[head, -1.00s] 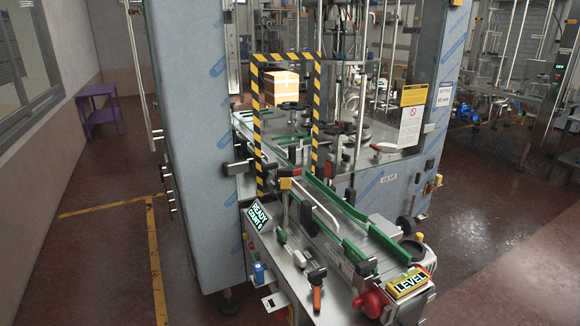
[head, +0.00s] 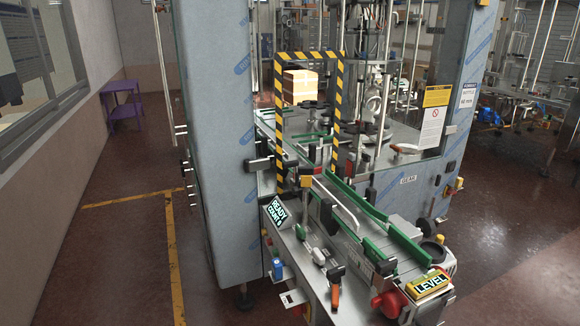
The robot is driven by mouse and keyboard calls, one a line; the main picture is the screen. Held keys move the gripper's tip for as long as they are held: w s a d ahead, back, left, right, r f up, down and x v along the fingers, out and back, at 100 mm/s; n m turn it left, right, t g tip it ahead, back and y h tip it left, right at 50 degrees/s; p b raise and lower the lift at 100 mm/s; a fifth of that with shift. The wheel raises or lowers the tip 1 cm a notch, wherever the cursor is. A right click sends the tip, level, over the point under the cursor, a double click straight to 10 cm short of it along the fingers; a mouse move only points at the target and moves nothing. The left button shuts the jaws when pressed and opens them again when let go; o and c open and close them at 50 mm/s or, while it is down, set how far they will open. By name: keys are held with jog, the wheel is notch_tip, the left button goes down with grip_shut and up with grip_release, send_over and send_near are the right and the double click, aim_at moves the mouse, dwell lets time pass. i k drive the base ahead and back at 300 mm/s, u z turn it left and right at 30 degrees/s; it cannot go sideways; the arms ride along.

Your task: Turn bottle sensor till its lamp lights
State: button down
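The filling machine's conveyor (head: 372,232) with green guide rails runs from the striped frame toward the front right. Small black devices sit along it: one (head: 258,164) at the left of the frame and one (head: 383,268) near the front end. I cannot tell which of them is the bottle sensor, and I see no lit sensor lamp. A display (head: 277,214) beside the conveyor reads "READY" with a count line below. An orange-handled part (head: 335,296) stands on the front plate. My gripper is not in view.
A yellow-black striped frame (head: 339,110) arches over the conveyor, with a cardboard box (head: 300,86) behind it. A red knob (head: 388,304) and yellow "LEVEL" box (head: 428,283) are at the front end. The floor (head: 110,230) at left is open, with a purple table (head: 122,105) farther back.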

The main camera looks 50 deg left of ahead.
aim_at(306, 179)
jog(key=u, duration=0.05)
jog(key=k, duration=1.25)
jog(key=u, duration=1.8)
jog(key=i, duration=1.25)
